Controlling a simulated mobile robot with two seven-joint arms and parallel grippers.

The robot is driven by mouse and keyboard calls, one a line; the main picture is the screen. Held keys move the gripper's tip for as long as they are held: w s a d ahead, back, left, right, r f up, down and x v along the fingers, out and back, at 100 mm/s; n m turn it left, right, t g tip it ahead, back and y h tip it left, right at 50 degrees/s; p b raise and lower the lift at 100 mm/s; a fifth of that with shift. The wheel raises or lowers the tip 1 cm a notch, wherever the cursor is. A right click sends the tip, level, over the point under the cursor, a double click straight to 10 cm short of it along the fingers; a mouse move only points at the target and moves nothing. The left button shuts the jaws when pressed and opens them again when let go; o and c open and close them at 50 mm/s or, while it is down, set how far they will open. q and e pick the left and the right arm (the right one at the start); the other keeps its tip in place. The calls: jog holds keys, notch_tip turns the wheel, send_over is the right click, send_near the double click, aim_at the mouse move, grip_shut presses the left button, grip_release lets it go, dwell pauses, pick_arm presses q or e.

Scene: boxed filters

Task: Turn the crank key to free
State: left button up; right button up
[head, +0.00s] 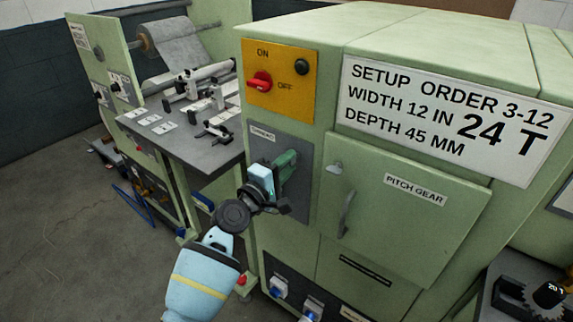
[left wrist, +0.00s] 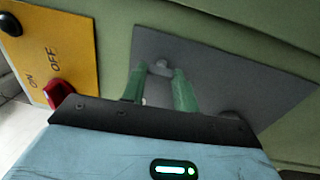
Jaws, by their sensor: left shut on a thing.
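My left gripper (head: 278,188) is at the plate and shut on the crank key. The label above the key is too small to read surely. My right gripper is in neither view.
A yellow panel (head: 303,93) with a red ON/OFF knob (head: 260,82) sits above. A closed "PITCH GEAR" door (head: 400,225) with a handle (head: 347,212) is to the right. A work table (head: 190,140) with fittings stands left. Floor at lower left is mostly clear.

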pick_arm(q)
jog(key=shift+f, duration=0.1)
jog(key=o, duration=1)
jog(key=shift+c, duration=0.2)
jog(key=shift+s, duration=0.1)
jog(key=v, duration=0.7)
jog(key=shift+s+a+p, duration=0.2)
jog(key=shift+s+p, duration=0.1)
jog(key=shift+p, duration=0.1)
